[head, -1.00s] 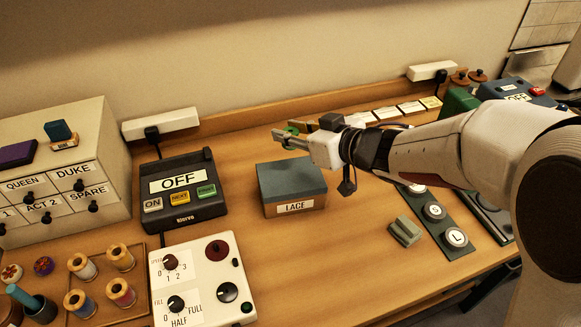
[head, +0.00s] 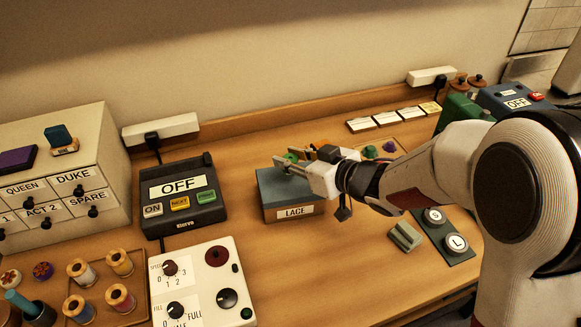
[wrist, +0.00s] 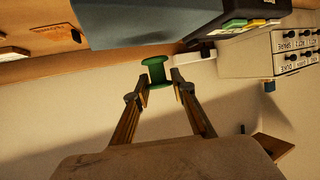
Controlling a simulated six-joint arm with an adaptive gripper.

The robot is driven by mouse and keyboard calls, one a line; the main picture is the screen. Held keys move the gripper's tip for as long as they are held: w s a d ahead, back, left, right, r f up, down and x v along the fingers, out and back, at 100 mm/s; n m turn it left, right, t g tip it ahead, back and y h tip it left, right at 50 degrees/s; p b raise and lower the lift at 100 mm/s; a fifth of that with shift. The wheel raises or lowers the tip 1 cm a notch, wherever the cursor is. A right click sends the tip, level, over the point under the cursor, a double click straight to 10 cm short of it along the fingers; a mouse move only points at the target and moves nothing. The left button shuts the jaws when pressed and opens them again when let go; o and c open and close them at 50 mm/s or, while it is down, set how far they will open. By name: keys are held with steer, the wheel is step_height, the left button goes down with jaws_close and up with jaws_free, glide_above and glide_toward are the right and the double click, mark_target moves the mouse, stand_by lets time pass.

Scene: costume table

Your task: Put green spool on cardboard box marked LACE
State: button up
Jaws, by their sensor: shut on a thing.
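The green spool (wrist: 156,73) is between the fingertips of my gripper (wrist: 160,82) in the wrist view. In the head view only a bit of the green spool (head: 291,157) shows between the fingers of my gripper (head: 284,161). My gripper is shut on it. The cardboard box marked LACE (head: 290,212) is grey-topped with a white label on its front. My gripper and the spool appear over the box's top in the head view, covering its back right part. I cannot tell the exact gap between spool and box.
A console reading OFF (head: 181,190) stands just left of the box. A white dial panel (head: 203,280) lies in front left. A small grey-green block (head: 405,236) and a plate with S and L buttons (head: 443,232) lie to the right. Spools stand in a tray (head: 140,312) at front left.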

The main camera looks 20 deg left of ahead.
steer(key=shift+f, duration=1.55)
steer(key=shift+f, duration=0.15)
steer(key=o, duration=0.8)
steer(key=shift+v, duration=0.9)
steer(key=v, duration=1)
steer(key=shift+d, duration=0.1)
